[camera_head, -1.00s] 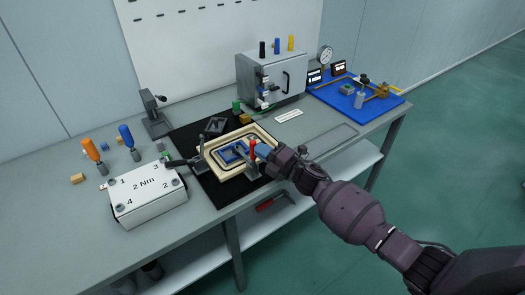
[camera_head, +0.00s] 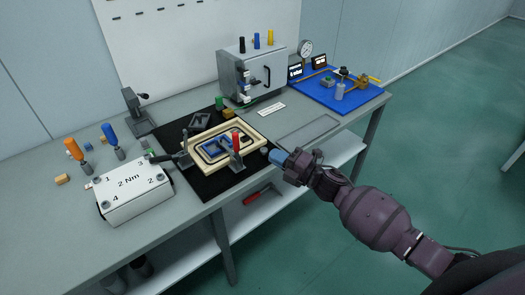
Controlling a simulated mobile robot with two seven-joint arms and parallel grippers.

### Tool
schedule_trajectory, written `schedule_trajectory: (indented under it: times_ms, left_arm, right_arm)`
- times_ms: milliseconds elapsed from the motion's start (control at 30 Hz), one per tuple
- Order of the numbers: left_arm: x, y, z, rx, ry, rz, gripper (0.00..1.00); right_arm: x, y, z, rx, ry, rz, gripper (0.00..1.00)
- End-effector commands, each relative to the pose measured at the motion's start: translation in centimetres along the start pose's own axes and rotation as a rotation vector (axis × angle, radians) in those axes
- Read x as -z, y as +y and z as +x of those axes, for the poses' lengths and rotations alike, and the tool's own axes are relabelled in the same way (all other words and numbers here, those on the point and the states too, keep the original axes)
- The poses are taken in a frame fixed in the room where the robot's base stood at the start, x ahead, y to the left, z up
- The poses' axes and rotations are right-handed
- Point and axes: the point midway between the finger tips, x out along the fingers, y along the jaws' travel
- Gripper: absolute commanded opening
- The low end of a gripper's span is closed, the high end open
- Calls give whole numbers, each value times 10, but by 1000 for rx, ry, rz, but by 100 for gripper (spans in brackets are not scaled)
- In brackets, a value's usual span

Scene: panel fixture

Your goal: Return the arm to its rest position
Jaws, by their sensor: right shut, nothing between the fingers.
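My right gripper (camera_head: 277,157) has blue-tipped fingers and is shut with nothing in it. It is in front of the bench's front edge, to the right of the beige fixture tray (camera_head: 252,132). A gap separates it from the red-handled clamp (camera_head: 236,141) on the tray's right front side. The right arm (camera_head: 375,215) reaches in from the lower right. My left gripper is not in the view.
The grey bench (camera_head: 60,240) holds a white box marked 2 Nm (camera_head: 135,196), orange (camera_head: 74,149) and blue (camera_head: 109,132) screwdrivers, a grey cabinet (camera_head: 255,75) and a blue board (camera_head: 325,97). A lower shelf (camera_head: 185,268) runs beneath. Floor at right is clear.

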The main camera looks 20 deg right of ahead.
Motion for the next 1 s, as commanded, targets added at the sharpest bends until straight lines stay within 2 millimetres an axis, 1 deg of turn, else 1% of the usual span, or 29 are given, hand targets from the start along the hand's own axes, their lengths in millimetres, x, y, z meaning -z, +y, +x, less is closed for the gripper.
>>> schedule_trajectory:
  times_ms: [33, 200, 467, 567, 667, 733, 833, 933, 1000]
  left_arm:
    - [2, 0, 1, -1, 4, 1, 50]
    - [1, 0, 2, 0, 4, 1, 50]
    - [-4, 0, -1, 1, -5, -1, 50]
    - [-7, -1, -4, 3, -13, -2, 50]
    - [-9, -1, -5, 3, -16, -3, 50]
    - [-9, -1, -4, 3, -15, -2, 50]
    - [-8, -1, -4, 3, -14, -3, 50]
    - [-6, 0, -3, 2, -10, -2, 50]
    - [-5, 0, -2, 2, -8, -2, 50]
  right_arm:
    - [0, 0, -9, 2, 0, 0, 0]
    - [0, 2, -24, 1, 1, 0, 0]
    - [0, 3, -29, 0, 0, 9, 0]
    - [-6, 1, -29, 16, -38, 63, 0]
    - [-15, 4, -27, 22, -109, 166, 0]
    - [-22, 11, -24, 12, -167, 257, 0]
    - [-23, 14, -26, -4, -253, 414, 0]
    - [-18, 6, -37, -11, -349, 593, 0]
    - [-11, -5, -51, -11, -423, 733, 0]
